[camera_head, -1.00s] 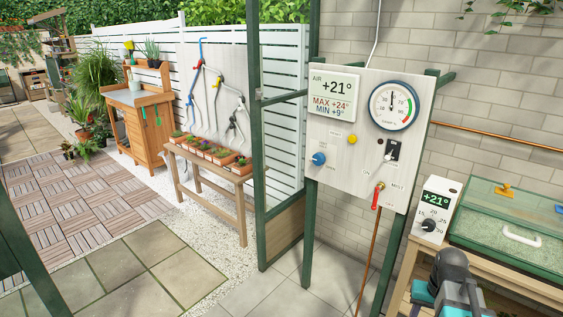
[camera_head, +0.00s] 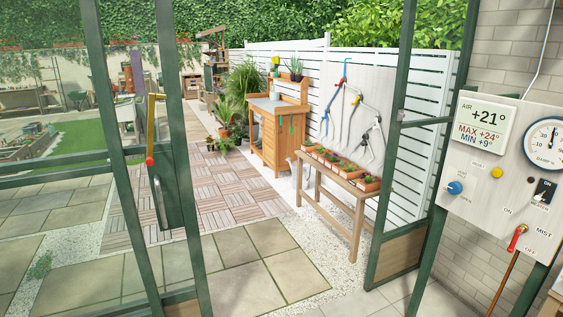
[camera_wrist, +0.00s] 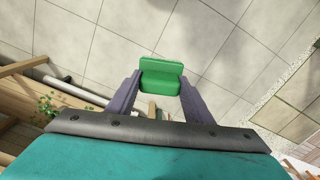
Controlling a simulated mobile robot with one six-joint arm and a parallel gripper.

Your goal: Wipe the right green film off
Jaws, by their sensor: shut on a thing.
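In the wrist view my gripper (camera_wrist: 161,79) is shut on a green block (camera_wrist: 161,86), which looks like a sponge or wiping pad. The block sits between the two purple-grey fingers, above a pale tiled floor. Its lower side is partly hidden. My gripper is outside the head view. I cannot make out any green film in either current view.
A green-framed doorway opens onto paving (camera_head: 245,265), with a door handle (camera_head: 155,160) at left. A planter bench (camera_head: 335,182) and wooden potting cabinet (camera_head: 272,130) stand outside. A control panel (camera_head: 505,175) is at right. A wooden bench (camera_wrist: 60,95) shows in the wrist view.

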